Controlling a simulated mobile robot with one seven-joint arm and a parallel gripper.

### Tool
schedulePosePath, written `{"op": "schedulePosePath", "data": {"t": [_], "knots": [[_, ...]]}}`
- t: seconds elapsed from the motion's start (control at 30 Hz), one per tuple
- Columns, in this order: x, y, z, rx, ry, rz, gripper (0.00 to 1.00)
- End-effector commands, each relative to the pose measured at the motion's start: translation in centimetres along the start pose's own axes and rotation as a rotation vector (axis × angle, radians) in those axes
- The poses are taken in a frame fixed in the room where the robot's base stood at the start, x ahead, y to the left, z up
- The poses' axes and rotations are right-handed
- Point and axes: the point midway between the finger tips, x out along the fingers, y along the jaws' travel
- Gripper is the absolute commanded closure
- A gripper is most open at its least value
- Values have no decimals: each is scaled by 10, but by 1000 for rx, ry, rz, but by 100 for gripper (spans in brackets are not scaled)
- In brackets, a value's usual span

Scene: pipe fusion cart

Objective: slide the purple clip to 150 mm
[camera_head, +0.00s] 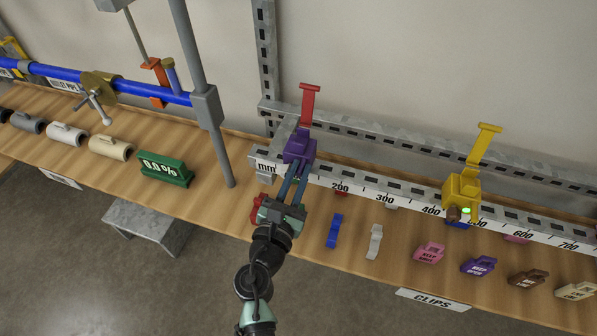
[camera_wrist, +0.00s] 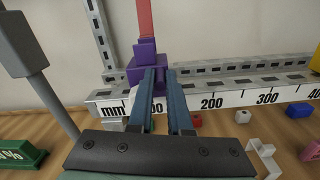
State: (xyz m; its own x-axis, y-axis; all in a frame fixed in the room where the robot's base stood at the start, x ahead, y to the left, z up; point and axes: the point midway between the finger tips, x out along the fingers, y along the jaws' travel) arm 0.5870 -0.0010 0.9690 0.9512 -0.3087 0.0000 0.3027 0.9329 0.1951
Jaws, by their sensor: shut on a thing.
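The purple clip (camera_head: 299,148) with a tall red lever sits on the millimetre rail (camera_head: 400,200), left of the 200 mark. In the wrist view the purple clip (camera_wrist: 147,72) stands upright behind my fingers, around the partly hidden mark between "mm" and 200. My gripper (camera_head: 296,172) reaches up to the clip from the front, and its blue fingers are shut on it. In the wrist view my gripper (camera_wrist: 162,80) hides part of the clip's body and the scale below, so the exact reading cannot be told.
A yellow clip (camera_head: 461,190) with a green light sits on the rail between 400 and 600. Several loose clips, including a pink one (camera_head: 430,253), lie on the wooden shelf in front. A grey post (camera_head: 215,120) stands to the left. The rail between the two clips looks clear.

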Motion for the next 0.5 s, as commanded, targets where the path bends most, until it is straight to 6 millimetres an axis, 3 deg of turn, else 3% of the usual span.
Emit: {"op": "schedulePosePath", "data": {"t": [0.3, 0.5], "knots": [[0, -56, 10, 0, 2, -6, 100], [0, -71, 13, 0, 0, -4, 100]]}}
